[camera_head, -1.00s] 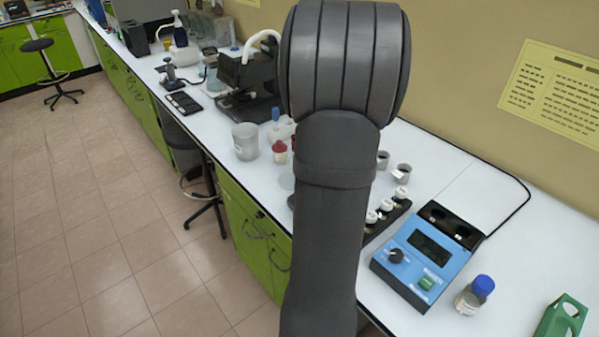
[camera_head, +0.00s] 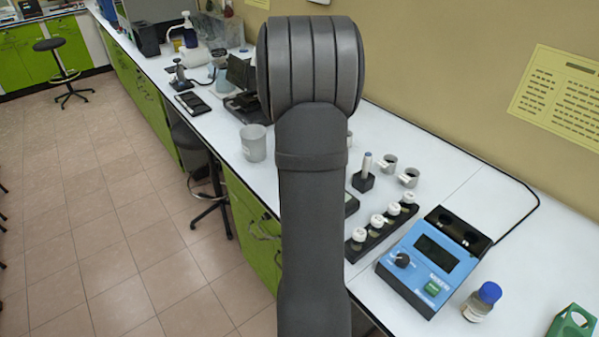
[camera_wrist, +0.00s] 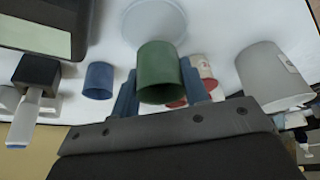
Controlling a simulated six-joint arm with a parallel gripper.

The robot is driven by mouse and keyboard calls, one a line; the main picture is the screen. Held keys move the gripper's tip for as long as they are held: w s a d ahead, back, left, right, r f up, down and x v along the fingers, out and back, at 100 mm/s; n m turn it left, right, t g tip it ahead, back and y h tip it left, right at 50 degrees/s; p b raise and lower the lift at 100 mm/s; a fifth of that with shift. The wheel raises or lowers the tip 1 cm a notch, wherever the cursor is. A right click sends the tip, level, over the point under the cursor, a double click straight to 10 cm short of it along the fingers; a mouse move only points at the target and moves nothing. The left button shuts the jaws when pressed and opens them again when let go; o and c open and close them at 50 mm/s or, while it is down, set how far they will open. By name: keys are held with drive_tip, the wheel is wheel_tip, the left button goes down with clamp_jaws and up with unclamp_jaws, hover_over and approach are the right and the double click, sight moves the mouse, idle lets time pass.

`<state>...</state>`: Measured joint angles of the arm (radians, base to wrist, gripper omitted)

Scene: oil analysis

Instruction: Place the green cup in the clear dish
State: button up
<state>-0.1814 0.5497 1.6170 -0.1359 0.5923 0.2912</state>
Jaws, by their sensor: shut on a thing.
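In the wrist view, my gripper (camera_wrist: 160,84) is shut on the green cup (camera_wrist: 160,66), with a blue finger on each side of it. I cannot tell the height of the cup above the bench. In the head view, my arm hides the gripper, the cup and the dish.
In the wrist view, a blue cup (camera_wrist: 99,80) is left of the green one. A red and white container (camera_wrist: 204,70) and a grey beaker (camera_wrist: 268,76) are right. A black stand (camera_wrist: 37,72) is far left. A blue instrument (camera_head: 432,262) is on the bench.

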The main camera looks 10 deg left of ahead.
drive_tip(key=shift+f, duration=1.95)
drive_tip(key=shift+f, duration=0.15)
drive_tip(key=o, duration=1)
drive_tip(key=shift+c, duration=0.2)
drive_tip(key=v, duration=1.2)
drive_tip(key=shift+w, duration=0.1)
